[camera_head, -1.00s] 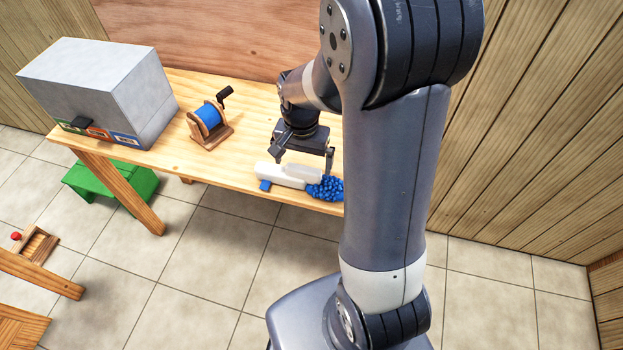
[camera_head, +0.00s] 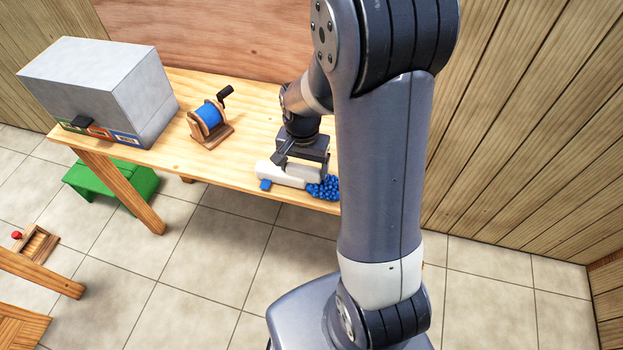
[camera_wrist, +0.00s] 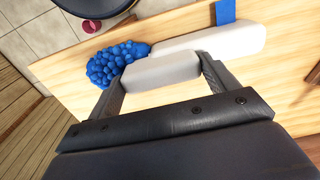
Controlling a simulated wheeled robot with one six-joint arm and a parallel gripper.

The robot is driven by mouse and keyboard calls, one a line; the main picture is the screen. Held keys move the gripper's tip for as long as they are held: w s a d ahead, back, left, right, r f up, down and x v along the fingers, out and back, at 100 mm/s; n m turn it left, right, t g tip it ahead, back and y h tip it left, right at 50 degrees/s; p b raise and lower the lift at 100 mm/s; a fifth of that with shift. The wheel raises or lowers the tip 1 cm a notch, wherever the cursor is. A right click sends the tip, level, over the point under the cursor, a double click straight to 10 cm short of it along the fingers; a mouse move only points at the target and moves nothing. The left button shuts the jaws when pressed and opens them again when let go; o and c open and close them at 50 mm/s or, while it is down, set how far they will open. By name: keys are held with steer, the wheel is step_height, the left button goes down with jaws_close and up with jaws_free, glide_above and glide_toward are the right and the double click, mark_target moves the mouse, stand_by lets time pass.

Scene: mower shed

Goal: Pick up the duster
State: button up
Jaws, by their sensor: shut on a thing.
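The duster (camera_head: 325,188) lies near the front edge of the wooden bench. It has a bumpy blue head, a long white body and a blue tab at its other end. It also shows in the wrist view, where its blue head (camera_wrist: 117,63) is on the left. My gripper (camera_head: 298,165) is low over it, with its jaws shut across the raised white grip block. In the wrist view my gripper (camera_wrist: 163,72) has one finger on each end of that block. The duster appears to rest on the bench. My forearm stands just right of the blue head.
A wooden reel (camera_head: 210,123) with blue winding and a black crank stands left of the duster. A large grey box (camera_head: 97,88) fills the bench's left end. A green stool (camera_head: 108,178) is below. A plywood panel backs the bench; plank walls close the right.

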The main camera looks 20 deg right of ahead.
steer(key=c, duration=0.4)
step_height(320, 180, up, 10)
stand_by(0.4)
